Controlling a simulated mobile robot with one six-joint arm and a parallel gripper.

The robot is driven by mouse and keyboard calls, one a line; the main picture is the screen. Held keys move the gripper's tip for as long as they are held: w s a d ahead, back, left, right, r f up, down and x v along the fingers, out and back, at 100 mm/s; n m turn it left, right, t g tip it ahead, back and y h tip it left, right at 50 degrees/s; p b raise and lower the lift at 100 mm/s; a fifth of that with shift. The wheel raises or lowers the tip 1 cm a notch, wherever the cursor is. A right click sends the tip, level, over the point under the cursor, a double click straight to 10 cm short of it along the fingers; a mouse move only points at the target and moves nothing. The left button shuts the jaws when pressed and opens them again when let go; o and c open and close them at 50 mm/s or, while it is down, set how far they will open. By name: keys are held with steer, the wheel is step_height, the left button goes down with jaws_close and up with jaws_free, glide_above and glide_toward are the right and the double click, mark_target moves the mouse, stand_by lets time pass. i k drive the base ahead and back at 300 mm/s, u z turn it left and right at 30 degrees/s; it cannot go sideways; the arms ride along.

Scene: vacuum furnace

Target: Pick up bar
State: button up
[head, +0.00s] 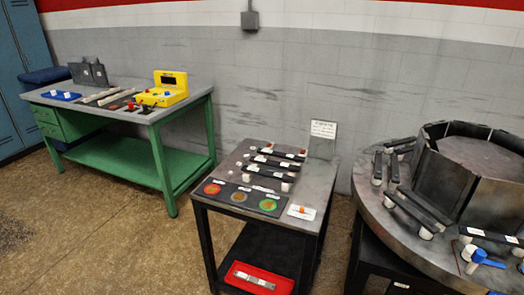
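Several dark bars with white labels lie roughly parallel on the small grey-topped table in the middle, one of them the bar (270,172). White cylinders stand by their ends. More dark bars, such as the bar (416,208), lie around the round grey table (372,212) at right, near white cylinders. A pale labelled bar (254,279) lies in a red tray (236,285) on the middle table's lower shelf. I cannot tell which bar the task means. My gripper is not in view.
Coloured discs on a dark panel (243,199) and a white switch plate (301,212) sit at the middle table's front. A green workbench (120,160) with a yellow device (165,89) stands at left. Open floor (110,235) lies in front of it. A dark hexagonal enclosure (442,183) rises from the round table.

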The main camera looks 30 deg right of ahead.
mark_target(260, 151)
steer(key=u, duration=0.45)
steer(key=i, duration=1.45)
steer(key=u, duration=0.05)
